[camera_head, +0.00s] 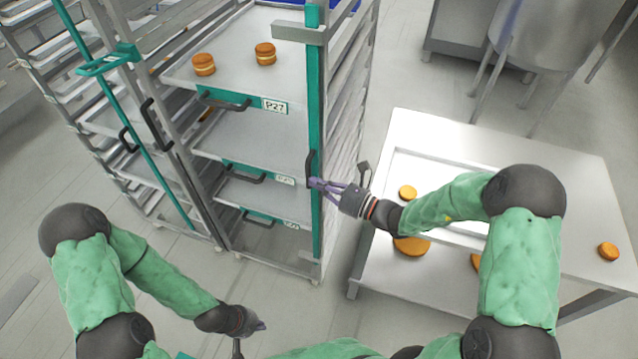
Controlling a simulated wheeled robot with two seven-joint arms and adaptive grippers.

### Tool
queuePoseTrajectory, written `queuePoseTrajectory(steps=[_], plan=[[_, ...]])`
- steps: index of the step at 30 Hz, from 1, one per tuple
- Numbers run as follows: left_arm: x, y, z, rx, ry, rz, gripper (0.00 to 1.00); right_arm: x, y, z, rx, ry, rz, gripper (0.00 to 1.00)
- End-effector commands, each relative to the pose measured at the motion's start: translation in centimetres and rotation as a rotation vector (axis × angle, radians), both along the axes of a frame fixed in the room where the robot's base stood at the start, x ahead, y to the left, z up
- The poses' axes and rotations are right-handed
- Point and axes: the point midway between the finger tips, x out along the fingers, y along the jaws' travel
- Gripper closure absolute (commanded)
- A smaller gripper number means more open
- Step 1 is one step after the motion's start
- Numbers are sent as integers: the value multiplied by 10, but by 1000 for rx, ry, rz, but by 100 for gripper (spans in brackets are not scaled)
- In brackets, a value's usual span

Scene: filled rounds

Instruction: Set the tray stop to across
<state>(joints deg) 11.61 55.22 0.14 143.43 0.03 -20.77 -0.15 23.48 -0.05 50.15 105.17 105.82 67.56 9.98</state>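The rack (272,245) holds trays with dark handles. A teal upright bar (316,110), which looks like the tray stop, runs down its right front post. A grey crosspiece (299,33) near its top points left over the rack front. A black handle (310,165) sits on the bar. My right gripper (316,183) has its purple fingertips at the bar, by the handle's lower end; whether they grip it cannot be made out. My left gripper (262,326) is low, in front of the rack and apart from it; its finger opening is unclear.
A steel table (570,170) with a tray and round orange-brown pieces stands on the right, under my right arm. Another rack (150,205) with a teal bar adjoins on the left. Two filled rounds (204,64) (265,54) lie on the top tray. Floor is clear in front.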

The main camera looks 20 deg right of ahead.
Motion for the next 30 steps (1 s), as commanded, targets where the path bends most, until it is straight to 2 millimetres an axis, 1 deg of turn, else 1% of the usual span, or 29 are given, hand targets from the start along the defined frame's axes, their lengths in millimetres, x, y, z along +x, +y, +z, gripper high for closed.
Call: queuePoseTrajectory(steps=[2,4,10,14,18,30], plan=[[0,0,0,0,0,0,100,1,2,0,0,0,1,100],[0,0,0,0,0,0,100,5,9,0,1,-1,3,100],[0,0,0,0,0,0,100,24,37,1,0,-3,6,100],[0,0,0,0,0,0,100,32,48,0,-1,-1,3,100],[0,0,0,0,0,0,100,35,51,0,-1,-1,1,100],[0,0,0,0,0,0,100,35,48,0,0,-1,0,100]])
